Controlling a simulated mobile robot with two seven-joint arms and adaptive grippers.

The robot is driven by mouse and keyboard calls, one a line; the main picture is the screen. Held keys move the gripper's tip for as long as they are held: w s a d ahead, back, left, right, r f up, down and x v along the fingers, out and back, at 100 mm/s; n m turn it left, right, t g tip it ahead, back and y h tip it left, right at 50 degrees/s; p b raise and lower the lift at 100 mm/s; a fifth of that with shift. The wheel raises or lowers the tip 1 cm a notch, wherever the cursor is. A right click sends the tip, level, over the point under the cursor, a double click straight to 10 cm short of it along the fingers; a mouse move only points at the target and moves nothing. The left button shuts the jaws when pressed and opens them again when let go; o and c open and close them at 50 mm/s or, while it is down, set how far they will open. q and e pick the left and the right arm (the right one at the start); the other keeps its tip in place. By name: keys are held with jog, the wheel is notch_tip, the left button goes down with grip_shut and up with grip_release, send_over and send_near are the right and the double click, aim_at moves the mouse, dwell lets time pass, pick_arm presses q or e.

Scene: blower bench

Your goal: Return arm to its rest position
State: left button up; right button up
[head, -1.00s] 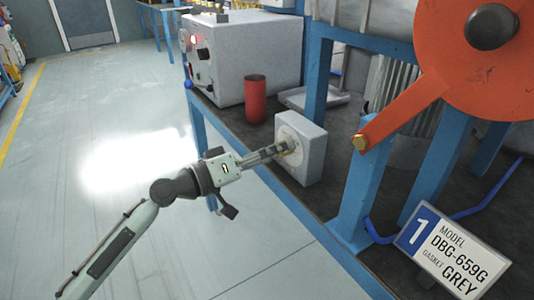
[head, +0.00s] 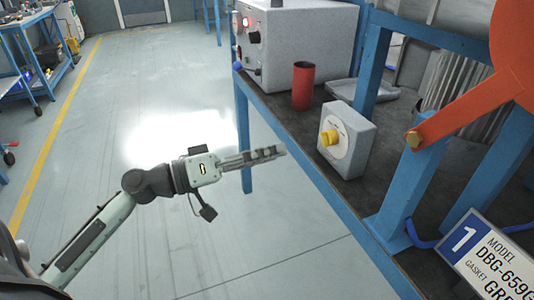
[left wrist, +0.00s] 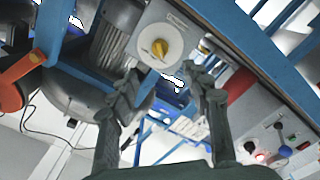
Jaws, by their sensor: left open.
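My left arm reaches in from the left in the head view. Its gripper (head: 268,154) is open and empty, in the air in front of the bench edge and apart from everything. A grey box with a yellow knob (head: 329,138) on a white round dial stands on the bench, to the right of the fingertips. In the left wrist view the two fingers are spread apart, and the yellow knob (left wrist: 160,48) shows beyond them, near the top. My right gripper does not show in either view.
The dark bench top (head: 290,120) with its blue frame carries a red cup (head: 303,86) and a grey control box (head: 300,42). An orange lever (head: 465,110) and a model sign (head: 490,255) are at the right. Open floor (head: 110,110) lies left of the bench.

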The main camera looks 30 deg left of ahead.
pick_arm(q)
jog(key=s+f+g+y, duration=0.3)
jog(key=f, duration=0.9)
jog(key=s+f+m+g+y, duration=0.1)
jog(key=s+f+g+y, duration=0.1)
jog(key=f, duration=1)
jog(key=s+f+g+y, duration=0.3)
jog(key=f, duration=0.9)
jog(key=s+a+f+m+g+y, duration=0.2)
jog(key=s+f+g+y, duration=0.1)
jog(key=s+f, duration=0.6)
jog(key=shift+a+f+y, duration=0.35)
jog(key=shift+f+y, duration=0.25)
jog(key=shift+f, duration=0.15)
